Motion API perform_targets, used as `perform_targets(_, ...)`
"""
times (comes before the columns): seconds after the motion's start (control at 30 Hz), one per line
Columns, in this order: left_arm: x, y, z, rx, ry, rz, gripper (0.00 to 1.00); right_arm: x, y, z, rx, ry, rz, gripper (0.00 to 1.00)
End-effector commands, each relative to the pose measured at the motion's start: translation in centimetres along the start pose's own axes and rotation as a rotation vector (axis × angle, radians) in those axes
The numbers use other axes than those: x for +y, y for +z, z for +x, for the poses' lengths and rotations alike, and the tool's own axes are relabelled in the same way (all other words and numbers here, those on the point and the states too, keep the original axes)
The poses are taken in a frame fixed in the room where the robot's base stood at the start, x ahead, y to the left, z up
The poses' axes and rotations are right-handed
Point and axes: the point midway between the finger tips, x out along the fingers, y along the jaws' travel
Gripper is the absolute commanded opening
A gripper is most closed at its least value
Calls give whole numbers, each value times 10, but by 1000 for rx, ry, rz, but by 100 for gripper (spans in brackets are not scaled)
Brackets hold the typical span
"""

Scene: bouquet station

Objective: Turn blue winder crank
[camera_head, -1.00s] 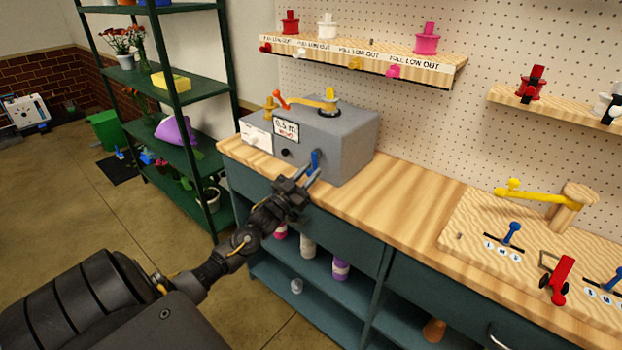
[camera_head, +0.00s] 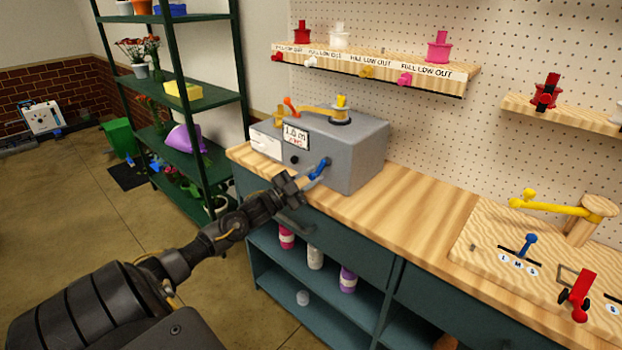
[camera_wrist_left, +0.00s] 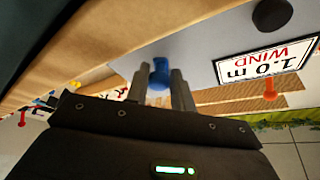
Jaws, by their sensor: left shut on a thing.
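The grey winder box (camera_head: 345,150) stands on the wooden counter, with a yellow spool and a yellow arm on top. Its display (camera_head: 295,138) reads 1.0 m, and the wrist view shows "1.0 m WIND" (camera_wrist_left: 265,62) upside down. The blue crank (camera_head: 319,170) is on the box's front face, tilted up to the right. My left gripper (camera_head: 308,180) is shut on the crank's handle. In the wrist view the blue handle (camera_wrist_left: 160,74) sits between the two fingers. My right gripper is not in view.
A black knob (camera_head: 294,160) is on the box front, left of the crank. A shelf (camera_head: 375,67) with spools hangs above. A green rack (camera_head: 212,100) stands at left. The counter (camera_head: 410,205) right of the box is clear up to a board with levers.

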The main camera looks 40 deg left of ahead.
Motion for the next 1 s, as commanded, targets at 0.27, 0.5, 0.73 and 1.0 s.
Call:
perform_targets(0.27,5,0,0,1,13,2,1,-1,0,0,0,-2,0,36)
perform_targets(0.5,5,0,-1,1,13,1,34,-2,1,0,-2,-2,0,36)
perform_targets(0.73,2,1,-2,-2,7,4,43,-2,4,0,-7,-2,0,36)
perform_targets(1.0,3,2,-16,-4,8,4,43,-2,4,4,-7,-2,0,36)
